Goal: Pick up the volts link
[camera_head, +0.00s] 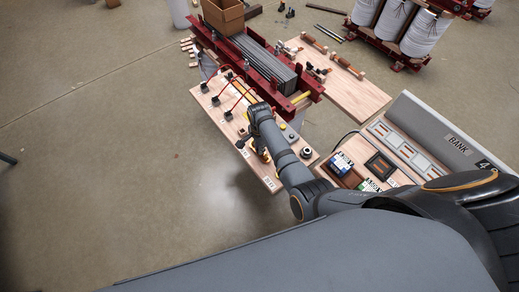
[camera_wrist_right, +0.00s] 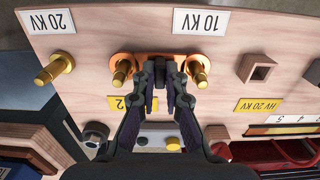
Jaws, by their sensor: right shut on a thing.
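The volts link appears to be the copper-coloured bar (camera_wrist_right: 142,58) in the right wrist view. It spans two brass studs, the left stud (camera_wrist_right: 121,71) and the right stud (camera_wrist_right: 197,68), below the 10 KV label (camera_wrist_right: 200,22). My right gripper (camera_wrist_right: 160,95) is shut on the middle of the bar, and its fingers hide that part. I cannot tell whether the bar has lifted off the board. In the head view my right arm reaches over the wooden board (camera_head: 222,117), and the link is too small to make out. My left gripper is not in view.
A third brass stud (camera_wrist_right: 54,69) stands by the 20 KV label (camera_wrist_right: 62,21). A square wooden socket (camera_wrist_right: 256,69) is to the right. Red leads (camera_head: 236,95) arch over the board. The red-framed core stack (camera_head: 262,60) stands behind, and a BANK panel (camera_head: 440,135) is at the right.

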